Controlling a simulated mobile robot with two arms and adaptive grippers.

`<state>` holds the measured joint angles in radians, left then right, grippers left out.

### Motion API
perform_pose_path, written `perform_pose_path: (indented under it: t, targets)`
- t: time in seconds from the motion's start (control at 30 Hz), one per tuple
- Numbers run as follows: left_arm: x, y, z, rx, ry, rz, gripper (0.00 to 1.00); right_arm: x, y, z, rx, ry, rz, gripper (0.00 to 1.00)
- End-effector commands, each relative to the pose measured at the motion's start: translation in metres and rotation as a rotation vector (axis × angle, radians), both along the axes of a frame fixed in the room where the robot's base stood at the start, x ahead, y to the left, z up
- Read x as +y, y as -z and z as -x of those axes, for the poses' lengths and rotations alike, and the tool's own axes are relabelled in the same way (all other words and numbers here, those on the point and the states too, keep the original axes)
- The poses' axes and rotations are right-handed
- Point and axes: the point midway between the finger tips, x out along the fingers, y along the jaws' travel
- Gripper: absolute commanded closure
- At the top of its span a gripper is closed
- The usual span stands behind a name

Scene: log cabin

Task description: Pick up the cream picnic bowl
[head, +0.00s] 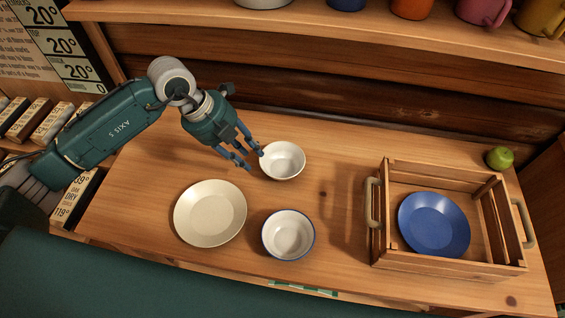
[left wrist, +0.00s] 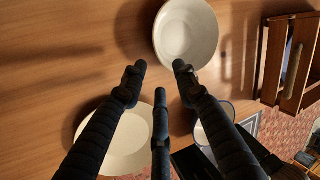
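The cream picnic bowl (head: 283,161) stands upright and empty on the wooden table, behind a white bowl with a blue rim. In the left wrist view the cream bowl (left wrist: 186,32) is at the top, just beyond the fingertips. My left gripper (head: 250,160) is just left of the bowl, with its fingers pointing down beside the rim. In the left wrist view my left gripper (left wrist: 161,74) has its fingers spread, with nothing between them. I cannot tell whether a finger touches the rim. My right gripper is in neither view.
A cream plate (head: 210,213) lies at front left, and the blue-rimmed bowl (head: 288,235) stands at front centre. A wooden crate (head: 445,266) at right holds a blue plate (head: 434,223). A green apple (head: 499,158) sits at back right. A shelf (head: 330,34) with mugs overhangs the back.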

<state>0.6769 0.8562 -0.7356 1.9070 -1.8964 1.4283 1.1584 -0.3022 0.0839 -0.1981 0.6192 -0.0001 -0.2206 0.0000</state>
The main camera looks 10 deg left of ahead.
Motion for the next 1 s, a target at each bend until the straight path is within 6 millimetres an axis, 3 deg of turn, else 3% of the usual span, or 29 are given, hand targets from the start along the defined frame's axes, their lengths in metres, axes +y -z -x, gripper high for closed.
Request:
perform_pose_path:
  t: [0.53,0.87,1.0]
  targets:
    - [-0.03,0.056,-0.008,0.001,0.001,0.005,0.7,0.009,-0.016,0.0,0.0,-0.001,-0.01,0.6]
    - [-0.032,0.064,-0.009,-0.002,0.002,0.003,0.7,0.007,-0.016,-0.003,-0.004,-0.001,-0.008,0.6]
    - [-0.032,0.063,-0.009,-0.002,0.002,0.003,0.98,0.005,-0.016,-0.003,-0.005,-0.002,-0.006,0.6]
